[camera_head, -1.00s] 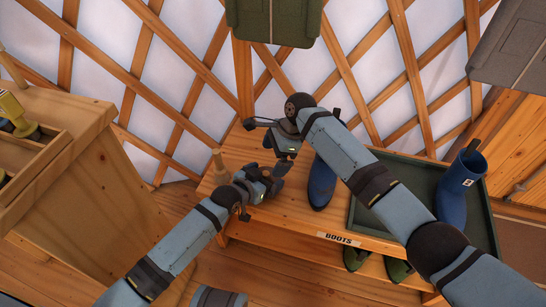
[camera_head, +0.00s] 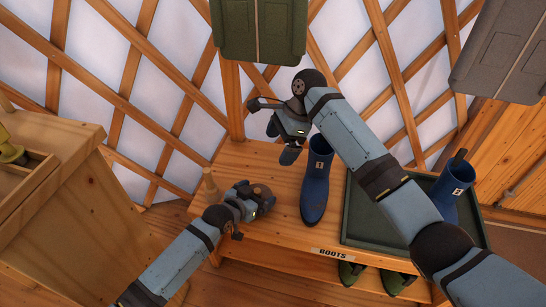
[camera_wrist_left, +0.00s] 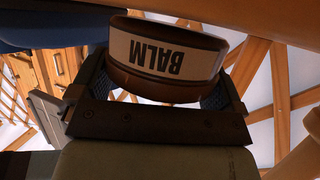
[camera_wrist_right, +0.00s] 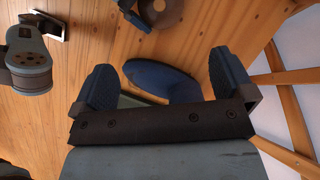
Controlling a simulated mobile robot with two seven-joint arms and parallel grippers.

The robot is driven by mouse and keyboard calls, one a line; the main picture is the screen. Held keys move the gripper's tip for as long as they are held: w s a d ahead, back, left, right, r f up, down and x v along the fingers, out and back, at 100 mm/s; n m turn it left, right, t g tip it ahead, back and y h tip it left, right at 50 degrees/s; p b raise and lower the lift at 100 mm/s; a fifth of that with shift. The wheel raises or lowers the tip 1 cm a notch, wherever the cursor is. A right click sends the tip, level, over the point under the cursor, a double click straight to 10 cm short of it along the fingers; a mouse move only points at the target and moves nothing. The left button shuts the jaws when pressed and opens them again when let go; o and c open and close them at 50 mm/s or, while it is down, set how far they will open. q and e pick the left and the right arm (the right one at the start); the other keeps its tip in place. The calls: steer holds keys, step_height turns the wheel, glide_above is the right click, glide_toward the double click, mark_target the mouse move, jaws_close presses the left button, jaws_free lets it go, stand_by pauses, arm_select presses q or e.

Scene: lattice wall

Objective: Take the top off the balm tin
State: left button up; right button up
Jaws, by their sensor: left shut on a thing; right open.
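The balm tin (camera_wrist_left: 165,62) is a round brown tin with a pale band reading BALM, upside down in the left wrist view. My left gripper (camera_wrist_left: 160,92) is shut on its sides. In the head view my left gripper (camera_head: 262,197) holds the tin low over the bench, near a wooden peg. The right wrist view shows a brown disc with a pale centre (camera_wrist_right: 158,11), apparently the tin, at the top edge. My right gripper (camera_head: 272,128) is open and empty, above and apart from the tin; its spread fingers show in the right wrist view (camera_wrist_right: 165,78). I cannot tell the lid's seam.
A blue boot (camera_head: 316,185) stands on the wooden bench (camera_head: 285,232), right of my left gripper. Another blue boot (camera_head: 452,185) stands in a dark green tray (camera_head: 375,232). Green boots are below. A wooden cabinet (camera_head: 85,210) is at left; the lattice wall rises behind.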

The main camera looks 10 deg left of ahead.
stand_by(0.3)
arm_select(q)
steer(key=o, duration=0.5)
steer(key=v, duration=1.2)
